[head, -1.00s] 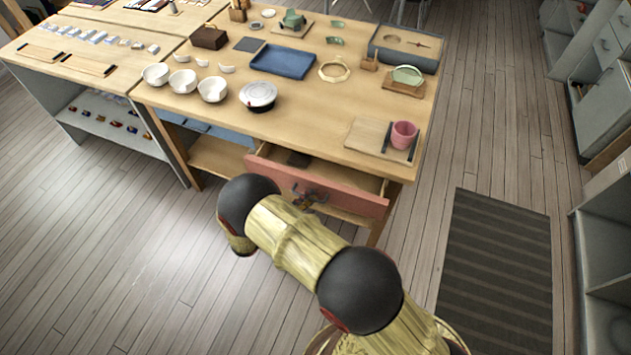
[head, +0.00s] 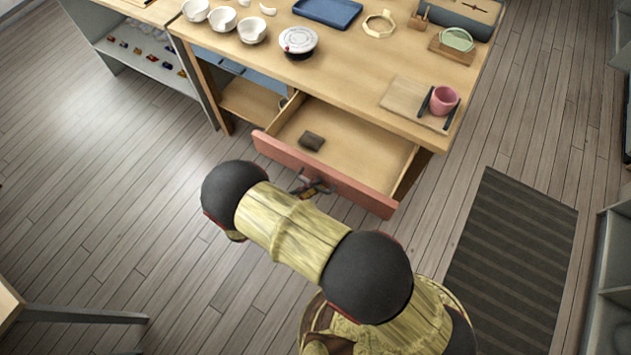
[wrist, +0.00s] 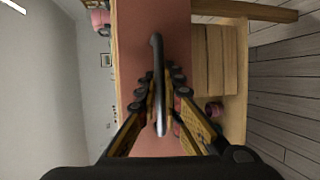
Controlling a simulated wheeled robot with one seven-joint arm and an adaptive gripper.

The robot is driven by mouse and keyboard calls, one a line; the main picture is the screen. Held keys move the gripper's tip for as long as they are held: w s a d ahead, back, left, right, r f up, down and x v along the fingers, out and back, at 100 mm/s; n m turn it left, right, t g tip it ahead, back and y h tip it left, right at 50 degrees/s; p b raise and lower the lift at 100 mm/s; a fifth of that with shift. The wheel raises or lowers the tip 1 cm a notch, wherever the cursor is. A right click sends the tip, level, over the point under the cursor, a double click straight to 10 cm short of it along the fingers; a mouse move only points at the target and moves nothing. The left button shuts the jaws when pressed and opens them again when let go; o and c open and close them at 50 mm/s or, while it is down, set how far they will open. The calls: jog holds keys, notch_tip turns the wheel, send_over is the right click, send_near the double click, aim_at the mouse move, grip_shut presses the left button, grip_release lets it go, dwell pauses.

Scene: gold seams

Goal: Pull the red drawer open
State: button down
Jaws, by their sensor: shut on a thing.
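The red drawer (head: 345,188) stands well out from the front of the wooden table (head: 400,122). Its inside shows from above, with a small dark brown block (head: 312,141) lying in it. My gripper (head: 313,187) is at the middle of the drawer's red front, partly hidden behind my arm in the head view. In the wrist view the red front (wrist: 150,30) fills the middle, and my gripper (wrist: 158,95) is shut on the dark metal handle (wrist: 158,60), with a finger on each side of it.
On the table are white bowls (head: 252,29), a lidded white pot (head: 298,41), a blue tray (head: 328,11) and a pink cup (head: 443,100) on a board. A dark striped mat (head: 512,260) lies on the floor at right. The floor left of the drawer is clear.

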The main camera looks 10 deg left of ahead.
jog(key=c, duration=2.2)
grip_release()
jog(key=v, duration=1.2)
jog(key=shift+r, duration=0.1)
